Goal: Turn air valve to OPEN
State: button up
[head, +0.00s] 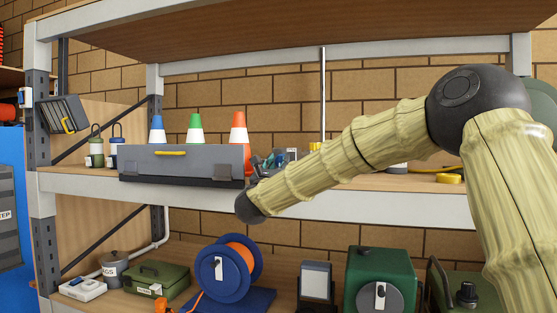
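I cannot pick out an air valve with OPEN marking for sure. A green boxy machine (381,265) on the lower shelf has a round dark dial (369,298) with a pale bar on its front, but I cannot tell whether this is the valve. My arm reaches from the right across the middle shelf and ends in a dark rounded joint (247,208) in front of the shelf edge. My gripper's fingers cannot be made out beyond this joint.
Below are a blue reel (212,270) with orange cable, a green case (152,278) and a grey-framed panel (315,284). A rack upright (42,160) stands left.

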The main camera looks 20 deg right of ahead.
jog(key=shift+w, duration=0.1)
grip_shut()
